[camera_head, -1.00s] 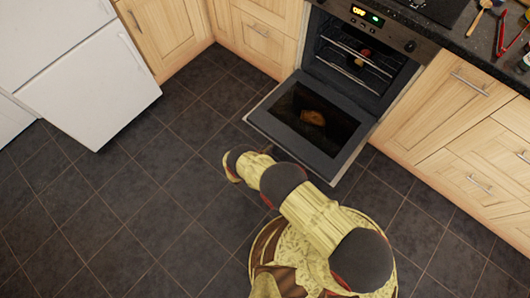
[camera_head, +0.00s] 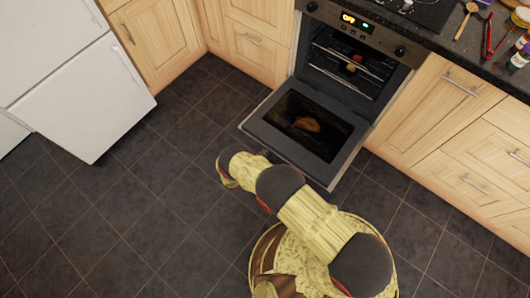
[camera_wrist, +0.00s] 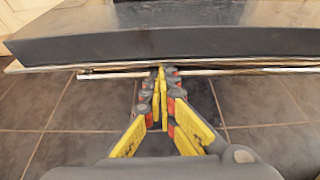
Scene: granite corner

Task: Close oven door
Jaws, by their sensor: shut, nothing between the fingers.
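The oven (camera_head: 352,55) stands in the counter at the upper right of the head view, with its door (camera_head: 262,131) folded down wide open, glass facing up. In the wrist view the door's edge (camera_wrist: 60,44) spans the top, with its thin metal handle bar (camera_wrist: 240,72) just below. My gripper (camera_wrist: 162,72) is shut and empty, its yellow and grey fingertips at the handle bar. I cannot tell whether they touch it. In the head view my arm reaches to the left of the door's outer edge; the fingertips are hidden there.
A white fridge (camera_head: 85,85) stands at the left. Wooden cabinets (camera_head: 435,110) flank the oven. The counter (camera_head: 470,50) holds a wooden spoon, red-handled tools and jars. Dark tiled floor (camera_head: 120,220) is free to the left of my arm.

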